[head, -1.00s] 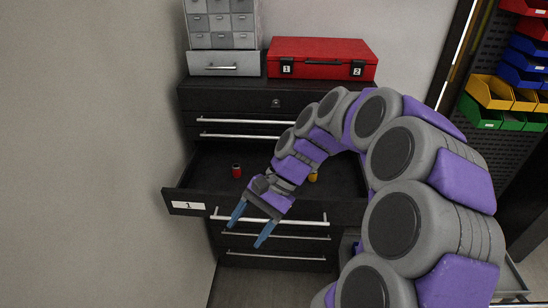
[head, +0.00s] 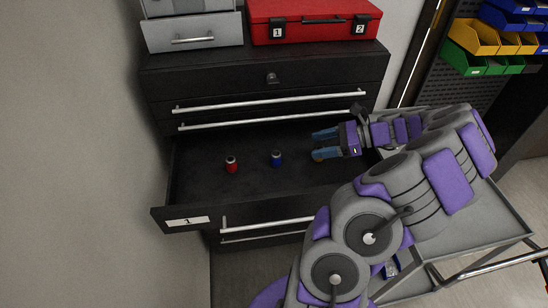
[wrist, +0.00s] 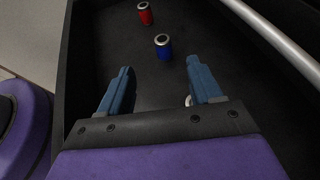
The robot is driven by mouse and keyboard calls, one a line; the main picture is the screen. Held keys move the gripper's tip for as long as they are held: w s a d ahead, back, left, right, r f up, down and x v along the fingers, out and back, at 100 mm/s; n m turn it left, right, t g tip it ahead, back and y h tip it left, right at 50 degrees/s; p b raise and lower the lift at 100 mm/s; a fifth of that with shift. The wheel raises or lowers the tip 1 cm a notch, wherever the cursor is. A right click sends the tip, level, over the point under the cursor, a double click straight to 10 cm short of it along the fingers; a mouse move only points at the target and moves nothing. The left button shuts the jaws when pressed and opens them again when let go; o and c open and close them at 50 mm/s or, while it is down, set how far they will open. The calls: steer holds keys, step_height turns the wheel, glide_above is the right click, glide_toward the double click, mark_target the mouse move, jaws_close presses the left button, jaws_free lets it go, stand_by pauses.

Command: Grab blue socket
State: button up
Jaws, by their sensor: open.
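The blue socket (head: 277,159) stands upright in the open black drawer, near its middle. It also shows in the wrist view (wrist: 163,48), ahead of my fingertips and a little right of the middle between them. My gripper (head: 316,144) is open and empty, to the right of the blue socket, with its fingers pointing left toward it. In the wrist view my two blue fingers (wrist: 160,72) are spread apart and do not touch the socket. A yellow thing (head: 318,155) is mostly hidden by my fingers.
A red socket (head: 231,164) stands left of the blue one. The drawer (head: 190,221) carries a label 1 on its front. The drawer handle above (head: 270,105) runs close behind. A grey cart (head: 490,225) stands at the right.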

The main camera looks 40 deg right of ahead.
mark_target(280, 154)
steer(key=x, duration=0.2)
steer(key=b+x, duration=0.1)
steer(key=x, duration=0.2)
steer(key=b+x, duration=0.1)
steer(key=x, duration=0.2)
steer(key=shift+w+d+f, duration=0.2)
steer(key=shift+w+f, duration=0.15)
steer(key=shift+f, duration=0.05)
steer(key=shift+w+a, duration=0.15)
steer(key=shift+a, duration=0.25)
steer(key=b+x, duration=0.1)
steer(key=x, duration=0.3)
steer(key=shift+f+b, duration=0.3)
steer(key=shift+b, duration=0.05)
steer(key=shift+w+a+f, duration=0.2)
steer(key=shift+w, duration=0.1)
steer(key=shift+r, duration=0.1)
steer(key=shift+c, duration=0.2)
steer(key=c, duration=1.1)
